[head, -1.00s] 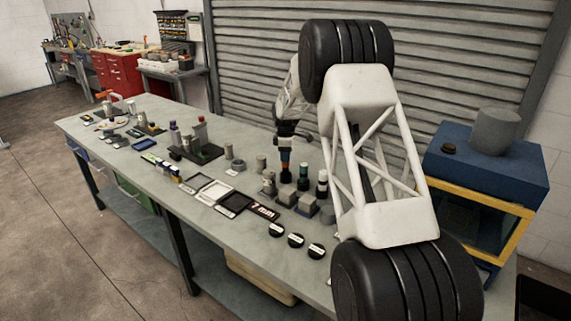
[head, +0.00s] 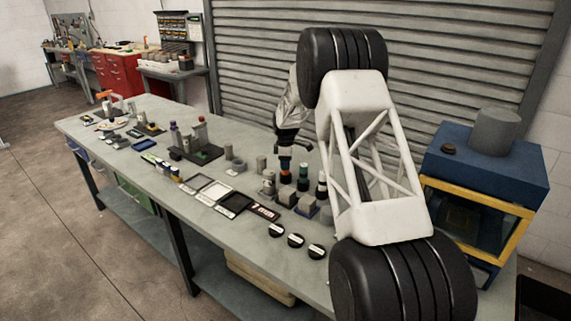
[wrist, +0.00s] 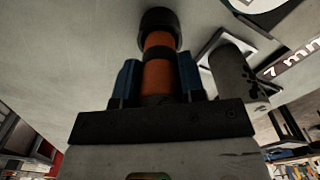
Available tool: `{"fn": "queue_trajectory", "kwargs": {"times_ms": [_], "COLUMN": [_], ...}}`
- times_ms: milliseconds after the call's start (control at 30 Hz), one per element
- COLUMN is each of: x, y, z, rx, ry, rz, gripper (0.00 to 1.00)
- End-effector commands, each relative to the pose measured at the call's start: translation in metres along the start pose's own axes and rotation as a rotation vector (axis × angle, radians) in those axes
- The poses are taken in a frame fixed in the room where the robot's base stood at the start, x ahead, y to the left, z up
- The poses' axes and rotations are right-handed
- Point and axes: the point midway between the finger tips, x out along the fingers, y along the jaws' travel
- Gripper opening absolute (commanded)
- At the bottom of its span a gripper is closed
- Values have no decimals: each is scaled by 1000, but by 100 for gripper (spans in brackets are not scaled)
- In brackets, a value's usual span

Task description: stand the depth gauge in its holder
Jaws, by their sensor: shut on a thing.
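An orange and black cylinder (wrist: 158,75), which I take to be the depth gauge, sits between the blue fingers of my gripper (wrist: 157,82) in the wrist view. The gripper is shut on it, and its round black end (wrist: 158,25) points away from the wrist. In the head view my gripper (head: 286,158) is small, with the orange part of the gauge (head: 285,168) just below it, at the back of a group of small tools. I cannot tell which stand is the gauge's holder, nor whether the gauge's lower end touches anything.
Two banded tools, one teal (head: 303,177) and one white and red (head: 322,184), stand close right of the gauge. A grey block (head: 287,196) is in front. A "7 mm" sign (wrist: 290,60) and a grey cylinder (wrist: 236,76) show right in the wrist view.

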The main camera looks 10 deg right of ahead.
Motion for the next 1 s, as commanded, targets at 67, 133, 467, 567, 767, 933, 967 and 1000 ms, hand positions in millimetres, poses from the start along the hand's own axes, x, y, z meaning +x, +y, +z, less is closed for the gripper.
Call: {"fn": "queue_trajectory", "kwargs": {"times_ms": [67, 133, 467, 567, 767, 933, 967, 1000], "x": [0, 1, 3, 3, 1, -9, -12, -16], "y": [0, 0, 0, 0, 0, 0, 0, 0], "z": [0, 0, 0, 0, 0, 0, 0, 0], "rx": [0, 0, 0, 0, 0, 0, 0, 0], "ry": [0, 0, 0, 0, 0, 0, 0, 0], "rz": [0, 0, 0, 0, 0, 1, 1, 1], "gripper": [13, 13, 62, 62, 62, 62, 62, 62]}}
